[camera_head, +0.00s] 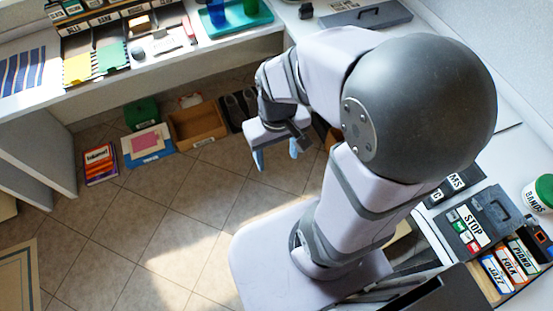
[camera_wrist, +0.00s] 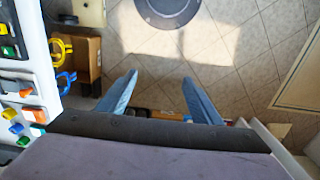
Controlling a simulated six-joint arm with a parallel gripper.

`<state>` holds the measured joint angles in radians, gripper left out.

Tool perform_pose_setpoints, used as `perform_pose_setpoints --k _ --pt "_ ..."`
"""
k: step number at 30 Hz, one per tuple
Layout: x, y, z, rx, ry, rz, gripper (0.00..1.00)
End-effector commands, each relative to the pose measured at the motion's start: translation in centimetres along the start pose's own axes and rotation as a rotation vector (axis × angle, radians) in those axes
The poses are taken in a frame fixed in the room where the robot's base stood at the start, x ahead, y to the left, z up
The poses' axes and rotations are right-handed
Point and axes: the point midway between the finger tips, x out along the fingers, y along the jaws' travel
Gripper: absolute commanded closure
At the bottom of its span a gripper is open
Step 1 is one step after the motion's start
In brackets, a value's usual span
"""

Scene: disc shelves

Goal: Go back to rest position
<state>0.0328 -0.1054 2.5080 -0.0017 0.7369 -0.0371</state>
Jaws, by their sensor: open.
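My gripper (camera_head: 276,156) hangs over the tiled floor near the middle of the head view, its fingers pointing down. In the wrist view my gripper (camera_wrist: 160,95) shows two blue fingers spread well apart with only floor between them. It holds nothing. The big dark joint and pale links of my arm cover much of the right half of the head view and hide what is behind them.
A desk with a teal tray (camera_head: 235,18) runs along the back. A cardboard box (camera_head: 198,124) and books (camera_head: 101,164) stand on the floor below. On the right counter are a STOP box (camera_head: 474,222) and a BANDS jar (camera_head: 540,194). The floor in front is clear.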

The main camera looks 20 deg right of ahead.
Motion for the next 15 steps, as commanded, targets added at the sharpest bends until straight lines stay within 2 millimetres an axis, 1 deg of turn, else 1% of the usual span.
perform_pose_setpoints --k 1,4,15 --pt "0.17 -0.42 0.63 -0.003 0.001 0.000 0.41" --pt "0.42 -0.75 1.26 -0.001 0.001 0.000 0.41" --pt "0.27 -0.79 1.39 0.001 -0.001 0.000 0.41"
